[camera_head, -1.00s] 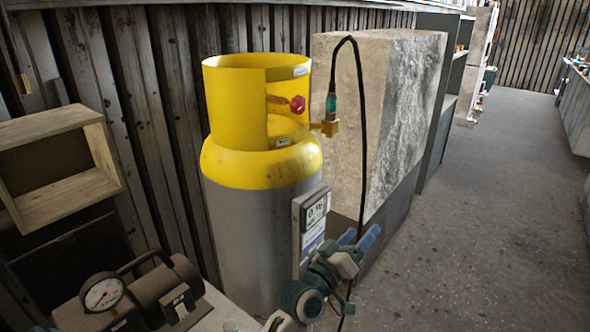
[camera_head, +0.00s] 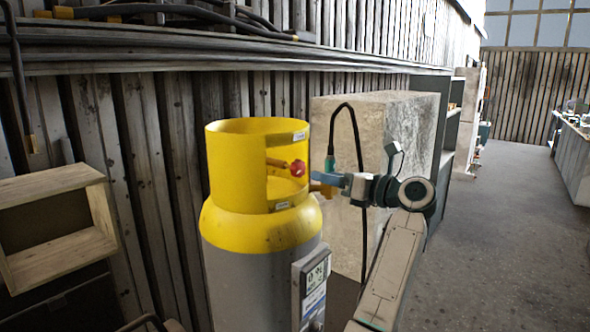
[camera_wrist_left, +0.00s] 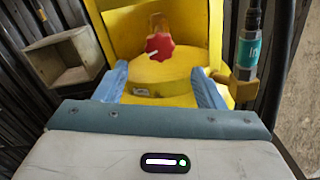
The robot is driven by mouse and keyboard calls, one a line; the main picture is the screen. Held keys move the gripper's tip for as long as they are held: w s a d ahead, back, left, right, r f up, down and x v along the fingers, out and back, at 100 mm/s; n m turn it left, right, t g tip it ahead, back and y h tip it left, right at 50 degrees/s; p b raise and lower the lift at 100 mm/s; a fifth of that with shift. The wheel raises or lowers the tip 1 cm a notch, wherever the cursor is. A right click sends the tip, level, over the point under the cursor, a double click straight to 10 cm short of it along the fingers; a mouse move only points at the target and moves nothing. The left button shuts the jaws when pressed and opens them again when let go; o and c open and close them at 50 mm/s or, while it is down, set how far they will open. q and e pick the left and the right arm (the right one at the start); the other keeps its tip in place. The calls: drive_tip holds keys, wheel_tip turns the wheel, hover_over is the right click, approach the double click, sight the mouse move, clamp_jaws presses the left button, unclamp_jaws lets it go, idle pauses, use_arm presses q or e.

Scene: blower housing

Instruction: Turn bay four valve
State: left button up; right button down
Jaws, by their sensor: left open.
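The valve has a red knob (camera_head: 298,168) on a stem inside the opening of a yellow collar (camera_head: 235,160) on a tall grey cylinder (camera_head: 255,285). In the left wrist view the red knob (camera_wrist_left: 159,46) shows a white mark on its rim. My left gripper (camera_head: 318,177) is at the right of the collar opening, close to the knob and pointing at it. In the left wrist view my left gripper (camera_wrist_left: 160,88) has its blue fingers apart, with the knob beyond and between them, not gripped. My right gripper is not in view.
A brass fitting (camera_wrist_left: 240,88) with a teal connector (camera_wrist_left: 249,52) and black hose stands right of the fingers. A digital display box (camera_head: 312,280) is on the cylinder's side. A wooden box (camera_head: 58,225) is at left, a stone block (camera_head: 335,235) behind. Open floor lies right.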

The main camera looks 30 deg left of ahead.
sight(301, 169)
use_arm(q)
drive_tip(key=a+p, duration=0.1)
drive_tip(key=a, duration=0.2)
drive_tip(key=a+p, duration=0.2)
drive_tip(key=a, duration=0.1)
drive_tip(key=a+p, duration=0.1)
drive_tip(key=a, duration=0.2)
drive_tip(key=shift+w+a+r+p, duration=0.15)
drive_tip(key=shift+w+a+p, duration=0.15)
drive_tip(key=shift+w, duration=0.05)
drive_tip(key=shift+a+f, duration=0.2)
drive_tip(key=shift+a, duration=0.35)
drive_tip(key=shift+c, duration=1.1)
drive_tip(key=c, duration=0.7)
